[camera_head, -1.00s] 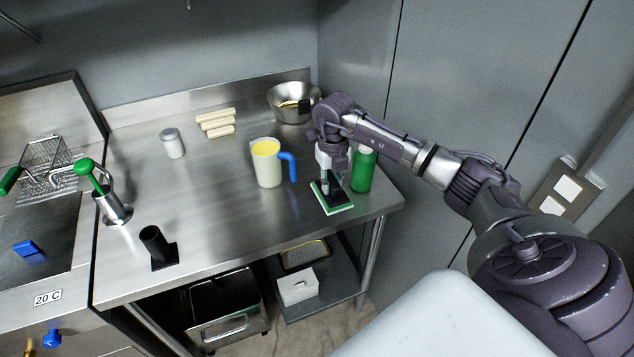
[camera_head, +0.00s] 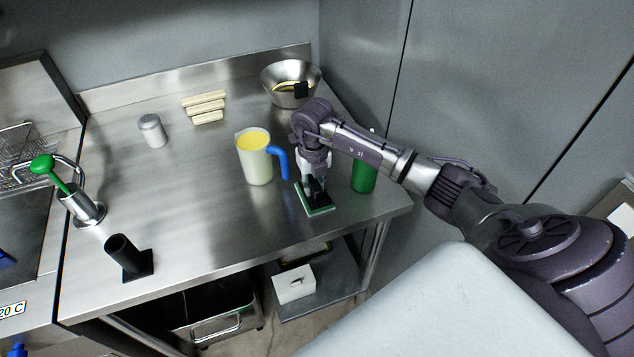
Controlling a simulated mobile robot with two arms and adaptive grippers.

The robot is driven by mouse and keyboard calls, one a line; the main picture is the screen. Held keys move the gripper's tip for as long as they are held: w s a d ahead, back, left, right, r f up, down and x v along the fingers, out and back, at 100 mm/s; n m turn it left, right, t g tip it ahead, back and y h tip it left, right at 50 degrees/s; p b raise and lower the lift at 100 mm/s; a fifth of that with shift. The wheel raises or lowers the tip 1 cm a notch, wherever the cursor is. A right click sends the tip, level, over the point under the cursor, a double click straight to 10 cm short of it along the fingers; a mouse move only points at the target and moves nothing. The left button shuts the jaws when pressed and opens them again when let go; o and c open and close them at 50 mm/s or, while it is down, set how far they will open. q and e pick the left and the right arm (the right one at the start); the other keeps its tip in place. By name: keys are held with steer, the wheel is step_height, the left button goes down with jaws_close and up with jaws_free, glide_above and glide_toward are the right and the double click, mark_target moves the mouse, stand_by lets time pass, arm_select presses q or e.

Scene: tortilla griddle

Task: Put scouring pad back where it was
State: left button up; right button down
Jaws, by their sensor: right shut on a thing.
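The scouring pad (camera_head: 320,209) is a flat dark piece with a green and pale edge, near the right front of the steel table. My right gripper (camera_head: 314,190) points down from above and is shut on it, hiding part of its top. The pad lies flat, at or just above the tabletop; I cannot tell whether it touches. My left gripper is not in view.
A jug with a blue handle (camera_head: 256,163) stands close left of my right gripper, and a green bottle (camera_head: 363,176) close right. A steel bowl (camera_head: 290,86) is behind. A black holder (camera_head: 127,256) stands front left.

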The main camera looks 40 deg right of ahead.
mark_target(312, 183)
steer(key=shift+s+a, duration=0.15)
steer(key=shift+a, duration=0.35)
steer(key=c, duration=1.4)
jaws_free()
steer(key=shift+a, duration=0.1)
steer(key=shift+o, duration=1.9)
steer(key=shift+d, duration=0.25)
steer(key=shift+a+r, duration=0.1)
steer(key=shift+r, duration=0.4)
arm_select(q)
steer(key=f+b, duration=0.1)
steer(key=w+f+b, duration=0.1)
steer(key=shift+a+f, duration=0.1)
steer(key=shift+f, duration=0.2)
arm_select(e)
step_height(312, 183, up, 11)
steer(key=shift+r, duration=0.2)
